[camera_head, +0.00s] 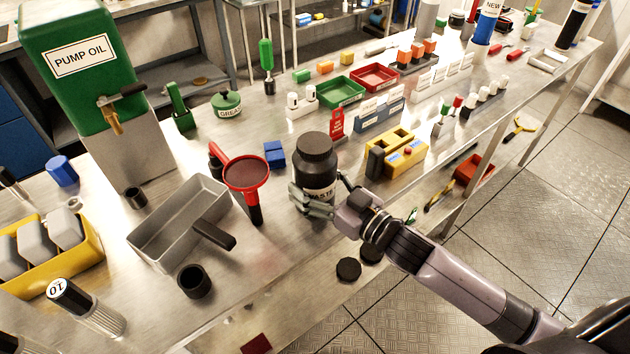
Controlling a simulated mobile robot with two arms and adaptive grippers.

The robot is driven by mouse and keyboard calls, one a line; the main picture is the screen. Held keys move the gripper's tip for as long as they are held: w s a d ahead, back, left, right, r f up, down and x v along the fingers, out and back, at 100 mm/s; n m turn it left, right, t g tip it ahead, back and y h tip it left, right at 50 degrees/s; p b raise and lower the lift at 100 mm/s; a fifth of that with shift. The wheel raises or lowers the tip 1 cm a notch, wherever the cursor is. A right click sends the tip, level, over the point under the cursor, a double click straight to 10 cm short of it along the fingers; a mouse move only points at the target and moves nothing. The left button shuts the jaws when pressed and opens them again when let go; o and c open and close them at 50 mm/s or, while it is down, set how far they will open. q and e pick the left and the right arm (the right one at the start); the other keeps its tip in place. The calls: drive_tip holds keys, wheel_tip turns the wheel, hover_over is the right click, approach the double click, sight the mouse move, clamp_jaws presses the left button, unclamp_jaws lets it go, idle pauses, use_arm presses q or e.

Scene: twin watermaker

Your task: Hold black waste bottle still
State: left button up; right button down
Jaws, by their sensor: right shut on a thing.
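The black waste bottle (316,160) stands upright on the steel bench, near its front edge, in the head view. It has a wide black cap and a pale label that is partly covered. My right gripper (318,200) is shut around the bottle's lower body, with the arm coming in from the lower right. One finger shows on the bottle's front left and the other side is partly hidden behind it. My left gripper is not in view.
A red funnel (246,174) stands just left of the bottle, and a grey tray (178,222) lies further left. A yellow device (405,155) is close on the right. A green pump oil tank (75,60) stands at the back left. Black round caps (348,269) lie below the bench edge.

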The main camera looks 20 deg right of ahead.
drive_tip(key=shift+c, duration=1.3)
unclamp_jaws()
drive_tip(key=shift+r, duration=0.1)
drive_tip(key=b+v, duration=0.1)
drive_tip(key=v, duration=1.1)
drive_tip(key=shift+r, duration=0.1)
